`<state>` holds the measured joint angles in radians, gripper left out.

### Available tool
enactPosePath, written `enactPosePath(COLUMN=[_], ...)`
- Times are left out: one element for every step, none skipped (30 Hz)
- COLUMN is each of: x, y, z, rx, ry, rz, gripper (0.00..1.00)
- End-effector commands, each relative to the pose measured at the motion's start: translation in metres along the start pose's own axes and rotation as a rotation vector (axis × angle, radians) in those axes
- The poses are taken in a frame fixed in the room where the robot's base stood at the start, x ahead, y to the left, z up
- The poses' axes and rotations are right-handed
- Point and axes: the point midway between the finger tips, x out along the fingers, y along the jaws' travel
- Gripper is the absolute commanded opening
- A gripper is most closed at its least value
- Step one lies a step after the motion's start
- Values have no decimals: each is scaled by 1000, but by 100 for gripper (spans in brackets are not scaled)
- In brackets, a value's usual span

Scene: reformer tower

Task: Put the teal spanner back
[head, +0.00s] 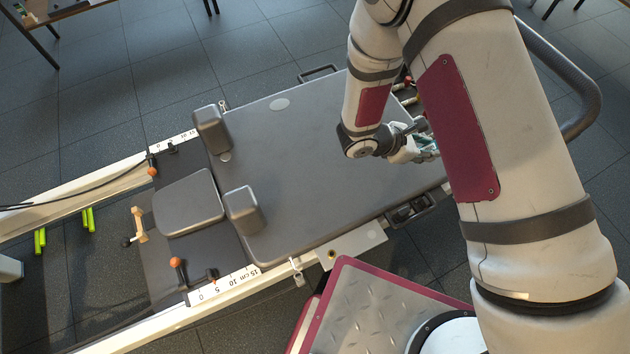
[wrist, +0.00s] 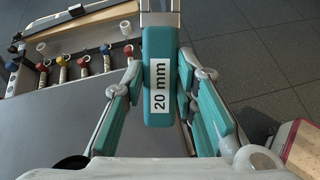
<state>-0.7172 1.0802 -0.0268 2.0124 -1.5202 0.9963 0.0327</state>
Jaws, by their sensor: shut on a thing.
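The teal spanner (wrist: 157,75) has a teal handle with a white "20 mm" label and a grey metal shank running up out of the top of the wrist view. My gripper (wrist: 160,100) is shut on the handle, with a teal-padded finger on each side of it. In the head view my gripper (head: 424,142) is over the right part of the grey carriage, partly hidden behind my arm. The spanner is mostly hidden there. I cannot make out an empty place for it.
The padded carriage (head: 310,150) has two upright shoulder blocks (head: 243,210) and a headrest (head: 188,203). In the wrist view a tray (wrist: 88,42) holds several springs with coloured ends. Dark tiled floor lies around.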

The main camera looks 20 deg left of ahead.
Motion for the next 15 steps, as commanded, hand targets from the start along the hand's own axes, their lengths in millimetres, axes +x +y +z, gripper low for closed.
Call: enactPosePath(x=[1, -3, -9, -14, -20, -28, -35, -43, -54, -63, -73, -86, -96, -107, -121], y=[10, 14, 19, 23, 26, 32, 36, 40, 46, 50, 54, 60, 63, 67, 72], z=[-28, -41, -59, -73, -86, -104, -116, -129, -146, -158, -170, -185, -196, -206, -218], rx=[9, 9, 9, 7, 4, -1, -6, -13, -24, -32, -44, -60, -73, -86, -104], ry=[58, 93, 139, 173, 206, 250, 282, 312, 353, 382, 410, 445, 471, 495, 523], rz=[-15, -22, -31, -34, -37, -38, -37, -35, -30, -25, -18, -9, -1, 6, 17], gripper=[0, 0, 0, 0, 0, 0, 0, 0, 0, 0, 0, 0, 0, 0, 0])
